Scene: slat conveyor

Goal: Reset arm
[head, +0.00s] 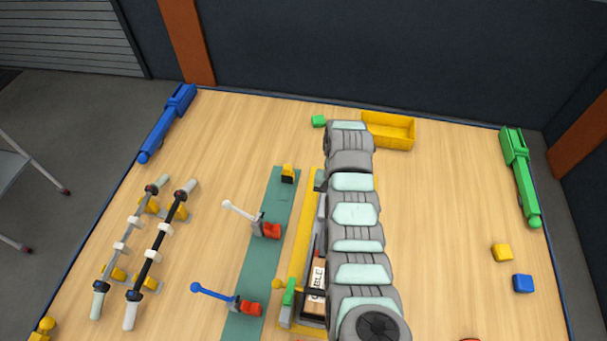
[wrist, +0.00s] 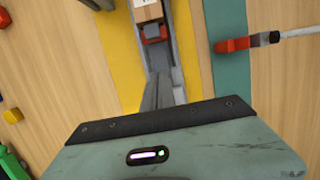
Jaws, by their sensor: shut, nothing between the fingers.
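My gripper shows in the wrist view (wrist: 164,88) as two dark grey fingers held together, with nothing between them. It points down over the grey channel of the slat conveyor (wrist: 183,40). In the head view my arm runs over the conveyor's right side and hides most of the gripper. The conveyor's yellow edge (head: 298,240) is visible left of my arm. A wooden block with printed letters (head: 317,275) lies in the conveyor near its front end. It also shows at the top of the wrist view (wrist: 147,12), beyond a red part and apart from my fingers.
A green strip (head: 252,270) carries a white-levered clamp (head: 258,222) and a blue-levered clamp (head: 235,302). A yellow bin (head: 390,130) sits at the back. Yellow (head: 503,252) and blue (head: 523,283) cubes lie right. The right-centre table is clear.

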